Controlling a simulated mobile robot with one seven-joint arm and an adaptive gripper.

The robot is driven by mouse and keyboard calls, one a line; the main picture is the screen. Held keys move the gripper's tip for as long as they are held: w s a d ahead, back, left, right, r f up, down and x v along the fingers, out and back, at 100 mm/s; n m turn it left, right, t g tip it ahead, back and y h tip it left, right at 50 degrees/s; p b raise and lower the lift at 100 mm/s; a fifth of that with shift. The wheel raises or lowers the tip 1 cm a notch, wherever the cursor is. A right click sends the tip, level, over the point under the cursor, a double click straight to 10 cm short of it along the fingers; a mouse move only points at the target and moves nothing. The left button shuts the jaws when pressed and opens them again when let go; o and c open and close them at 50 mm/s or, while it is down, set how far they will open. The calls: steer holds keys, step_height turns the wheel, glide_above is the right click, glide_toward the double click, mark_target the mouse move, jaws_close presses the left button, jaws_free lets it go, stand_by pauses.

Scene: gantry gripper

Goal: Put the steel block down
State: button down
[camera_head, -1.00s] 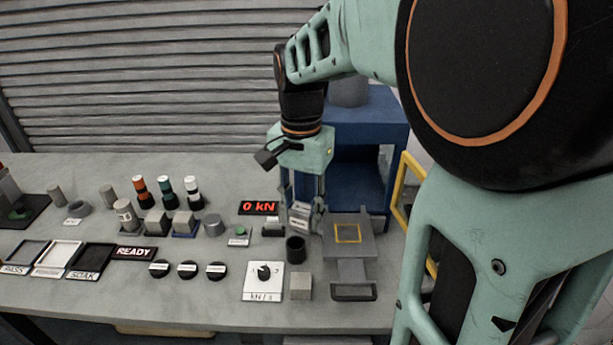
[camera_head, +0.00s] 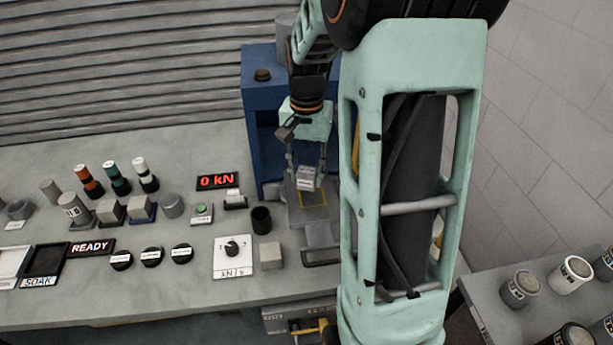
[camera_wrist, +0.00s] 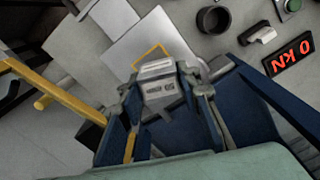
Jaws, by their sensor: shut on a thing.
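The steel block (camera_head: 306,176), a light grey block with a printed label, is held between the fingers of my gripper (camera_head: 307,168). In the wrist view the block (camera_wrist: 157,82) sits between both fingertips, its label facing the camera. The gripper is over a grey plate (camera_head: 296,211) marked with a yellow square outline (camera_head: 316,205). In the head view the block covers the back part of this outline. In the wrist view part of the outline (camera_wrist: 150,50) shows just past the block. Whether the block touches the plate I cannot tell.
The blue press frame (camera_head: 262,110) stands behind the plate. A dark open cup (camera_head: 261,220), a grey cube (camera_head: 271,256) and a dial panel (camera_head: 233,257) are left of the plate. The display (camera_head: 217,181) reads 0 kN. My arm hides the plate's right side.

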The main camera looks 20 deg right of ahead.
mark_target(312, 185)
steer(key=shift+w+d+f, duration=0.1)
steer(key=shift+d+f, duration=0.4)
steer(key=shift+f, duration=0.1)
steer(key=shift+w+d+f, duration=0.1)
steer(key=shift+d+f, duration=0.1)
steer(key=shift+f, duration=0.75)
steer(key=shift+d+f, duration=0.15)
steer(key=shift+f, duration=0.8)
steer(key=shift+f, duration=0.1)
steer(key=c, duration=1.4)
jaws_free()
step_height(312, 185, up, 12)
steer(key=shift+f, duration=0.15)
steer(key=shift+r, duration=0.25)
